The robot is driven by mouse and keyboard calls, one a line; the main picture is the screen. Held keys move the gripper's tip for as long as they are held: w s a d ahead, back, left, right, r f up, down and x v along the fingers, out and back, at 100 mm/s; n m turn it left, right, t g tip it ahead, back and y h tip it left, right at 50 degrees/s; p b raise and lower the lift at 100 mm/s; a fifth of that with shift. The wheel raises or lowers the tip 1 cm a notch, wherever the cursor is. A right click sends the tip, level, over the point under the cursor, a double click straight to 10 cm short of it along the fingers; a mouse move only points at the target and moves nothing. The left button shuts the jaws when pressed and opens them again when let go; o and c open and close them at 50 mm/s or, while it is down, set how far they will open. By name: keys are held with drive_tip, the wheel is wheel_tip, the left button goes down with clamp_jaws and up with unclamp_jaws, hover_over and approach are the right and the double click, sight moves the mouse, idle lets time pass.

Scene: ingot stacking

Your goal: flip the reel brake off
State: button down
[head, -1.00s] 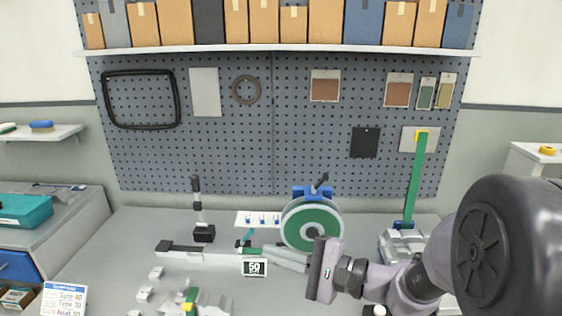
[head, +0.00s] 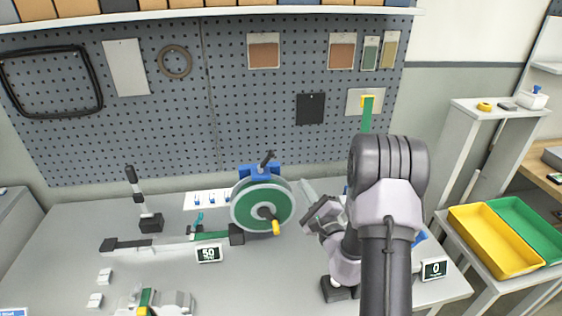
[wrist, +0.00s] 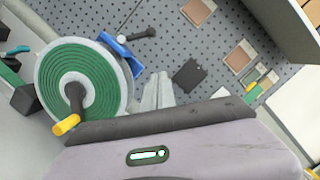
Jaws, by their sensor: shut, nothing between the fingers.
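The reel (head: 243,207) stands on the bench, with a green face, a pale rim and a yellow-handled crank (head: 275,226) at its front. A blue bracket (head: 252,172) sits at its top, and a short dark lever (head: 267,158) rises from it, leaning up to the right. In the wrist view, the reel (wrist: 62,70) is at left and the lever (wrist: 140,33) sticks out from the blue bracket (wrist: 120,52). My gripper (head: 322,212) is shut and empty, to the right of the reel and below the lever, apart from the lever. The wrist view shows its dark edge near the crank.
A long white-and-green device (head: 170,243) with a display (head: 208,254) lies left of the reel. A green upright bar (head: 367,115) stands behind my arm. The pegboard (head: 230,110) closes off the back. Yellow (head: 497,273) and green trays sit at the right.

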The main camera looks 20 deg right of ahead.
sight(267, 160)
drive_tip(key=shift+w+a+r, duration=0.4)
drive_tip(key=shift+w+r, duration=0.2)
drive_tip(key=shift+w, duration=1.1)
drive_tip(key=shift+w+a+r, duration=0.45)
drive_tip(key=shift+w+r, duration=0.15)
drive_tip(key=shift+w, duration=1.05)
drive_tip(key=shift+w+a+r, duration=0.4)
drive_tip(key=shift+w+r, duration=0.2)
drive_tip(key=shift+w, duration=1.1)
drive_tip(key=shift+d+r+n, duration=0.1)
drive_tip(key=shift+r+n, duration=0.05)
drive_tip(key=shift+n, duration=0.15)
